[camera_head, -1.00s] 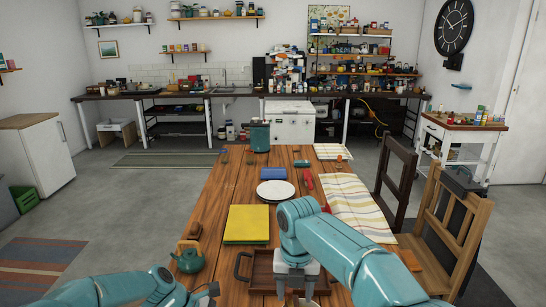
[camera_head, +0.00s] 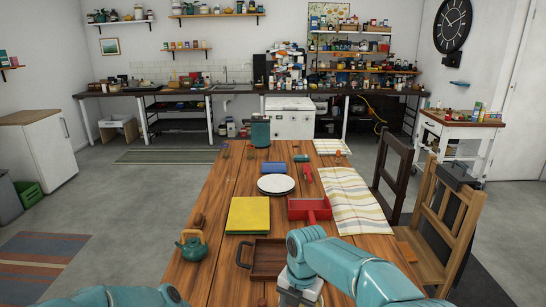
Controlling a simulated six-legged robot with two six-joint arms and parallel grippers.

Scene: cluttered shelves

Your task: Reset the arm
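My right arm comes in from the bottom right, and its gripper (camera_head: 299,294) points down at the right edge of the brown wooden tray (camera_head: 246,268). The fingers are cut off by the bottom of the picture, so I cannot tell whether they are open or shut. No held object shows. My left arm shows only as a teal link in the bottom left corner; its gripper is out of view.
The wooden table holds a teal kettle (camera_head: 191,248), a yellow book (camera_head: 248,215), a white plate (camera_head: 276,184), a red dustpan-like tray (camera_head: 309,208) and a striped cloth (camera_head: 354,200). A wooden chair (camera_head: 448,235) stands at the right. Bare tabletop lies left of the book.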

